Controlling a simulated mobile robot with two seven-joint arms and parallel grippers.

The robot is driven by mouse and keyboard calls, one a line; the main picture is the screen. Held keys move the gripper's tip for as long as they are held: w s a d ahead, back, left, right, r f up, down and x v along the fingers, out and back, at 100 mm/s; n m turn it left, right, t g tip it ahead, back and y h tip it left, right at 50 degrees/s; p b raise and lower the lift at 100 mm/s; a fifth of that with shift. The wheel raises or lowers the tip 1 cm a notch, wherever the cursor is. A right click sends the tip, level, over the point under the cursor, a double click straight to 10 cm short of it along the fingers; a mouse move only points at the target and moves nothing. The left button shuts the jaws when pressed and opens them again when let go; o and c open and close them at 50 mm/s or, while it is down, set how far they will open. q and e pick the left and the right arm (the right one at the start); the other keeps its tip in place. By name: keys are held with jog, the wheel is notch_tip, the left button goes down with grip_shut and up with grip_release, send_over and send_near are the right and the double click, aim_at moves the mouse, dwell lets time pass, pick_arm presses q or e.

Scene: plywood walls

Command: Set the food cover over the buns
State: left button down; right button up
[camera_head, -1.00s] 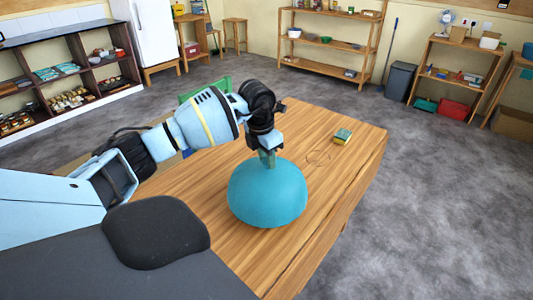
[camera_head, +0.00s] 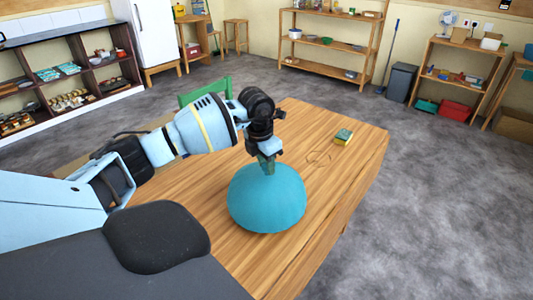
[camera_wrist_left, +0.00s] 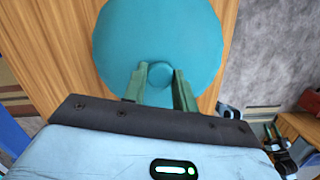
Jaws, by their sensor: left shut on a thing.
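The food cover is a teal dome (camera_head: 266,200) at the near part of the wooden table (camera_head: 330,180). My left gripper (camera_head: 267,164) is above it, fingers pointing down, shut on the knob at its top. In the left wrist view the green fingers (camera_wrist_left: 158,88) stand either side of the round knob, with the cover (camera_wrist_left: 160,35) spread out below. I cannot tell whether the cover's rim touches the table. No buns show; anything under the cover is hidden.
A green chair (camera_head: 205,92) stands at the table's far side. The tabletop right of the cover is clear.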

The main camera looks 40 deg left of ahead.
jog(key=shift+s, duration=0.35)
jog(key=shift+f, duration=0.1)
pick_arm(q)
jog(key=shift+f, duration=0.55)
pick_arm(e)
jog(key=shift+s+f, duration=0.1)
jog(key=shift+f, duration=0.05)
jog(key=shift+w, duration=0.3)
pick_arm(q)
jog(key=shift+f, duration=0.45)
pick_arm(e)
jog(key=shift+s, duration=0.4)
pick_arm(q)
jog(key=c, duration=1)
grip_release()
jog(key=shift+c, duration=0.2)
pick_arm(e)
jog(key=shift+w, duration=0.15)
